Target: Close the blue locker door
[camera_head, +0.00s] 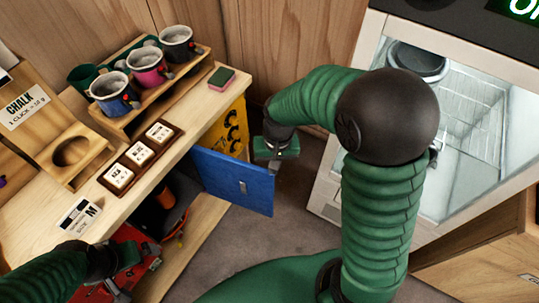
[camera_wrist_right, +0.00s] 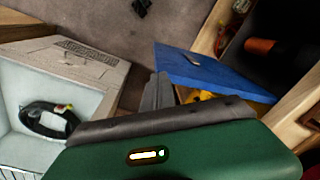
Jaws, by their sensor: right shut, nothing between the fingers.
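The blue locker door (camera_head: 225,178) stands open, jutting out from the wooden counter's lower compartment over the floor. A small grey handle (camera_head: 243,187) is on its face. The door also shows in the right wrist view (camera_wrist_right: 205,70), right of my fingers. My right gripper (camera_head: 270,160) is shut and empty, close to the door's top edge near its free end. In the right wrist view its fingertips (camera_wrist_right: 158,80) are beside the door; I cannot tell if they touch. My left gripper (camera_head: 135,275) is low at the left, by the counter; its finger opening is unclear.
A red object (camera_head: 95,265) sits below. A glass-fronted cabinet (camera_head: 330,190) stands right, with floor (camera_head: 290,235) between.

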